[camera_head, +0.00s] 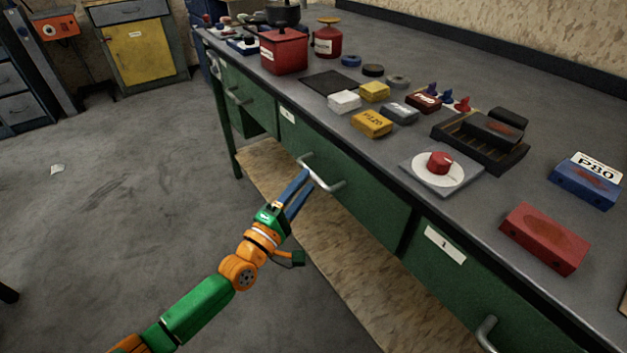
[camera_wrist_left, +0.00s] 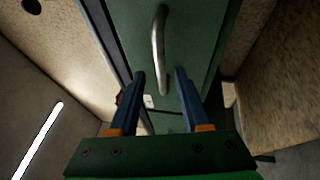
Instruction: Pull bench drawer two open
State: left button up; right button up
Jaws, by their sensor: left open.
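The green drawer front (camera_head: 345,185) in the middle of the bench has a small white label (camera_head: 287,116), too small to read surely; it sits left of the drawer labelled 1. The drawer appears shut, its front in line with the bench. Its silver bar handle (camera_head: 325,182) sticks out. My left gripper (camera_head: 306,178) is open, with its blue fingertips at the handle. In the left wrist view, the handle (camera_wrist_left: 158,50) lies just ahead of the gap between the two fingers (camera_wrist_left: 160,78); contact cannot be told. My right gripper is not in view.
The drawer labelled 1 (camera_head: 445,270) is at lower right. A wooden lower shelf (camera_head: 290,215) runs beneath the drawers. The bench top holds a red box (camera_head: 284,50), a round dial plate (camera_head: 440,172) and several small blocks. The floor (camera_head: 120,190) at left is mostly clear.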

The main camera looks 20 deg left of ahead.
aim_at(311, 177)
pick_arm(q)
jog(key=shift+x, duration=1.95)
jog(key=shift+f, duration=0.1)
grip_shut()
